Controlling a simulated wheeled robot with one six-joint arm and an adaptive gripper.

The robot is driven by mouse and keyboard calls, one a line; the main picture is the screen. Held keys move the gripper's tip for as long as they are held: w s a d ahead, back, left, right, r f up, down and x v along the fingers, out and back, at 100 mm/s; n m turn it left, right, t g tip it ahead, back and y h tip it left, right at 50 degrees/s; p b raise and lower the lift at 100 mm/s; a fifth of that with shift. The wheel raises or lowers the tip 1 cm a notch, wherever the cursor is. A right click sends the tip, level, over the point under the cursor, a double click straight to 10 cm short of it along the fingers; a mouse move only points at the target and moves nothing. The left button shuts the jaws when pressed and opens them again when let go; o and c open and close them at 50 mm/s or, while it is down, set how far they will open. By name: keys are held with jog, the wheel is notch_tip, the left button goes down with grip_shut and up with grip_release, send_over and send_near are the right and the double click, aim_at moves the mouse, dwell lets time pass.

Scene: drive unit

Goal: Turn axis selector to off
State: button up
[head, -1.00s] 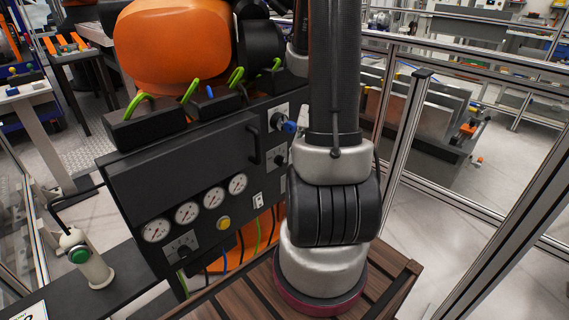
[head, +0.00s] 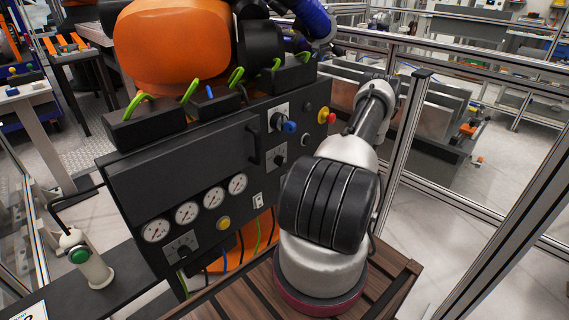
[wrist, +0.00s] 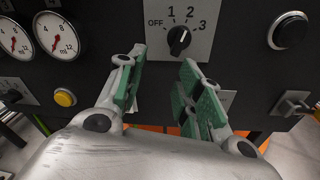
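The axis selector (wrist: 179,41) is a black knob on a light plate (wrist: 204,42) marked OFF, 1, 2 and 3, in the wrist view. Its pale mark points up and slightly right, apparently toward 2; OFF is at the plate's left. My gripper (wrist: 164,84) is open and empty, with its two green-padded fingers apart below the knob. The fingers do not hold the knob; the exact distance to the panel is hard to tell. In the head view my gripper cannot be made out, and a knob plate (head: 280,158) right of the gauges may be the selector.
The dark panel also carries gauges (head: 186,212), a yellow button (head: 223,223), a blue knob (head: 289,127) and a red stop button (head: 326,115). A handle (head: 253,145) sticks out. In the wrist view a round black button (wrist: 290,30) and a toggle (wrist: 295,103) are at right.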

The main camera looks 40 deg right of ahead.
aim_at(283, 162)
jog(key=w+d+r+m+t+h, duration=0.1)
jog(key=w, duration=0.8)
jog(key=shift+d+r+m+h, duration=0.25)
jog(key=shift+d+m+h, duration=0.1)
jog(key=shift+m+h, duration=0.05)
grip_shut()
